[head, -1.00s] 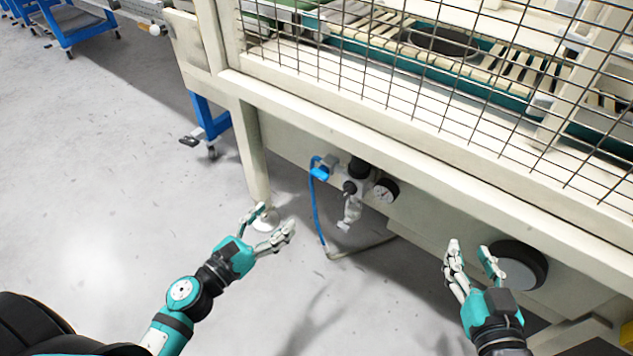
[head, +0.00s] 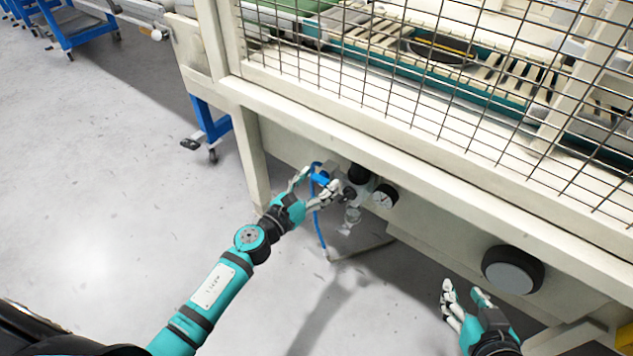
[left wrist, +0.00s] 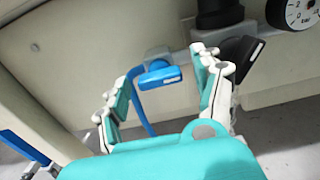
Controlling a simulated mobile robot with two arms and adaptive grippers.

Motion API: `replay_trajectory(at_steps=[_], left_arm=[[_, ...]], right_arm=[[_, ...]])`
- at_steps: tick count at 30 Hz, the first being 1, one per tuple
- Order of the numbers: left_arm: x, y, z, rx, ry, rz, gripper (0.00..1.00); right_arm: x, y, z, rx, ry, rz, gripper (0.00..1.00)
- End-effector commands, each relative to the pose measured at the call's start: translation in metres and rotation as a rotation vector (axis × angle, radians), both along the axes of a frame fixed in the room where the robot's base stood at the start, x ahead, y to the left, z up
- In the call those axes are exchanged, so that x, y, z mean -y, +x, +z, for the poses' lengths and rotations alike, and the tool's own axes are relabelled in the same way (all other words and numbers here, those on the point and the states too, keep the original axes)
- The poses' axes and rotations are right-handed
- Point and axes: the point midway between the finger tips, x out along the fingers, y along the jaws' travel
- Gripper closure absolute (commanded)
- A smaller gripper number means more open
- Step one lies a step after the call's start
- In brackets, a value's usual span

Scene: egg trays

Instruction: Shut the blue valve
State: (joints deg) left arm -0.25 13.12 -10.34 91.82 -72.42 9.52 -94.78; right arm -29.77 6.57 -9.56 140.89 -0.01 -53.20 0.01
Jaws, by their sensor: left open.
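The blue valve (head: 320,178) is on the machine's front, at the left end of the air fitting, with a blue hose hanging from it. In the left wrist view the blue valve handle (left wrist: 160,77) shows between my open fingers, a little beyond them. My left gripper (head: 314,184) is open and at the valve, partly covering it; it also shows in the left wrist view (left wrist: 162,90). I cannot tell whether a finger touches the valve. My right gripper (head: 466,295) is away to the lower right, with its fingers apart and nothing in them.
A round pressure gauge (head: 384,197) and a black regulator knob (head: 359,174) sit just right of the valve. A black round wheel (head: 513,269) is further right. The machine's beam (head: 420,168) runs above the fitting. The floor (head: 110,190) at the left is clear.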

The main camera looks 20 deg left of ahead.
Motion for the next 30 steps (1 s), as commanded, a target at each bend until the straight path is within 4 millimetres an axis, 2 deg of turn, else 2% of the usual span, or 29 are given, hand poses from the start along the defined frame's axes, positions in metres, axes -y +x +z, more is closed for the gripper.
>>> replay_trajectory(at_steps=[5, 18, 30], left_arm=[[0.0001, 0.0000, 0.0001, 0.000, 0.000, 0.000, 0.33], [-0.0001, -0.0002, 0.0001, 0.000, 0.000, 0.000, 0.89], [-0.0002, -0.0002, 0.0006, -0.028, -0.078, 0.000, 0.89]], right_arm=[[0.0001, 0.0000, -0.0002, 0.000, 0.000, 0.000, 0.60], [0.0001, -0.0001, -0.0003, -0.001, 0.000, 0.000, 0.60], [0.0010, -0.0034, -0.0034, -0.028, -0.006, 0.000, 0.60]])
